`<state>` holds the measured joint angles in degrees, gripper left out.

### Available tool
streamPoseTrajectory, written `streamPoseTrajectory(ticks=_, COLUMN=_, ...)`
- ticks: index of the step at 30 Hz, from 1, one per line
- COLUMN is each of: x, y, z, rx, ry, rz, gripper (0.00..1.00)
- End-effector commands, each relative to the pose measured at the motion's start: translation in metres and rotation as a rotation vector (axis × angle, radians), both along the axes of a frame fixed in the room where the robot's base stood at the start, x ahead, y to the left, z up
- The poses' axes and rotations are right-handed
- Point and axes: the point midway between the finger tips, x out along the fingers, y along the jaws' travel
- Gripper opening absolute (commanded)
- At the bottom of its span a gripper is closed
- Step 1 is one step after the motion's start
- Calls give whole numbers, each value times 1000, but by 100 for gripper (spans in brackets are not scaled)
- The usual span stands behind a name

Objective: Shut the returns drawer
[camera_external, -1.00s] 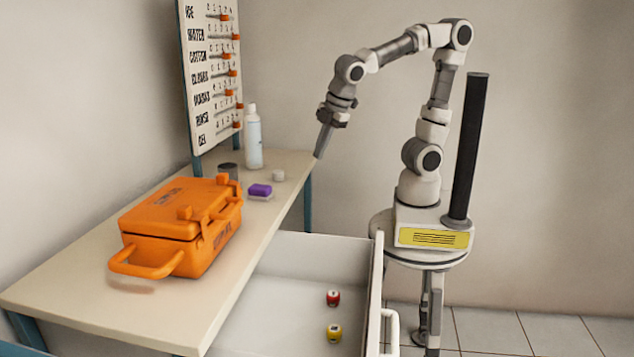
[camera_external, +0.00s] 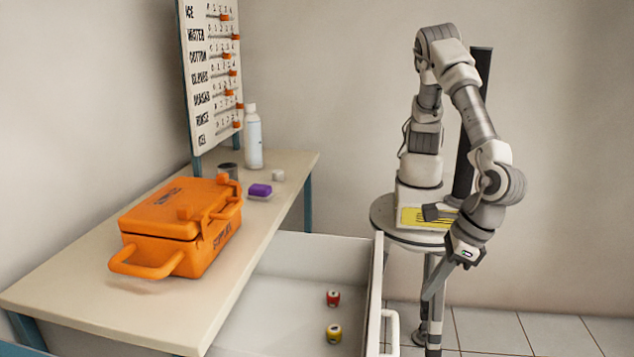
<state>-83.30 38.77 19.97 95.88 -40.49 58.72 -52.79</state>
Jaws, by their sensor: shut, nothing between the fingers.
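The white returns drawer (camera_external: 375,290) is pulled well out from under the table. My gripper (camera_external: 428,297) is shut and empty, pointing down. In the picture it is to the right of the drawer front and a little above the handle. I see a gap between them; the exact distance in depth is hard to tell.
A slider board (camera_external: 212,75) stands behind. The tiled floor (camera_external: 540,330) at right is clear.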

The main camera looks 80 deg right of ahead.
Motion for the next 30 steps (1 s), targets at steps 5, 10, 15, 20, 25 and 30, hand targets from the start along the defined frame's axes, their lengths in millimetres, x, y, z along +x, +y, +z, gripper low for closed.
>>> streamPoseTrajectory(ticks=5, x=-11, y=3, z=-12, rx=-14, ry=-3, rz=46, gripper=0)
streamPoseTrajectory(ticks=10, x=-1, y=2, z=-37, rx=-16, ry=-2, rz=43, gripper=0)
streamPoseTrajectory(ticks=15, x=13, y=2, z=-72, rx=-17, ry=-3, rz=42, gripper=0)
streamPoseTrajectory(ticks=20, x=25, y=2, z=-102, rx=-15, ry=-2, rz=40, gripper=0)
streamPoseTrajectory(ticks=25, x=51, y=3, z=-100, rx=-11, ry=-2, rz=39, gripper=0)
streamPoseTrajectory(ticks=30, x=64, y=3, z=-99, rx=-12, ry=-1, rz=40, gripper=0)
